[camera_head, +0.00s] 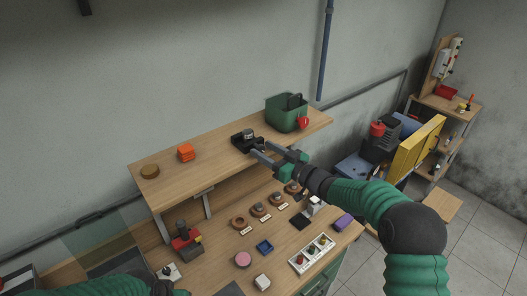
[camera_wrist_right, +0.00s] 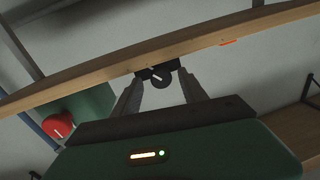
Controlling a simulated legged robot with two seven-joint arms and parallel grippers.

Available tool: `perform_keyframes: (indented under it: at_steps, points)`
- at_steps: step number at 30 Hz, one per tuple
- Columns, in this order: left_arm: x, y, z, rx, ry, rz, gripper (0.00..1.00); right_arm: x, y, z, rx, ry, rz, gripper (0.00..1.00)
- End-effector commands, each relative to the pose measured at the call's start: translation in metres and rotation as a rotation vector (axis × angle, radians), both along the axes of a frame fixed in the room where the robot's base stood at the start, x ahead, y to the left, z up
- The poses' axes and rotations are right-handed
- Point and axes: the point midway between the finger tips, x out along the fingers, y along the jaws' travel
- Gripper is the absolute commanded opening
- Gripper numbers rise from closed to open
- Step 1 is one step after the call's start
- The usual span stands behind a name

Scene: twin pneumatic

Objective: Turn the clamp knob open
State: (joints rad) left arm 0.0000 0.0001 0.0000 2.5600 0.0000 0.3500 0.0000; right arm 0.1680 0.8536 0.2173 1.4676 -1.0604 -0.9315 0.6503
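A small black clamp device (camera_head: 243,139) sits at the front edge of the wooden shelf. In the right wrist view its round black knob (camera_wrist_right: 161,77) shows a pale line across its face, tilted down to the right. My right gripper (camera_head: 256,150) reaches the front of the device. In the right wrist view my right gripper (camera_wrist_right: 160,76) has its two grey fingers apart, one on each side of the knob. Whether the fingertips touch it is unclear. Of my left arm only a green part shows at the lower left; its gripper is not visible.
A green container (camera_head: 287,112) with a red knob (camera_head: 304,122) stands right of the device. Orange blocks (camera_head: 185,152) and a brown disc (camera_head: 150,171) lie left on the shelf (camera_head: 215,149). The bench below holds several small items, including a red-and-black device (camera_head: 187,240).

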Motion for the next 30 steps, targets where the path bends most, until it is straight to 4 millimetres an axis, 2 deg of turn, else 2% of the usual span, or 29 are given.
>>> perform_keyframes:
  at_steps: [7, 11, 24, 30]
  points:
    - [0.000, 0.000, -0.001, 0.000, 0.000, 0.000, 0.57, 0.001, 0.002, -0.002, -0.001, 0.002, 0.002, 0.50]
    - [0.000, 0.000, -0.007, 0.000, 0.000, 0.000, 0.57, -0.007, -0.007, -0.004, -0.001, 0.001, 0.001, 0.50]
    - [0.000, 0.000, -0.045, 0.000, 0.000, 0.000, 0.57, -0.094, -0.093, -0.005, 0.000, 0.000, -0.003, 0.50]
    - [0.000, 0.000, -0.052, 0.000, 0.000, 0.000, 0.57, -0.117, -0.116, -0.003, 0.002, 0.001, -0.001, 0.50]
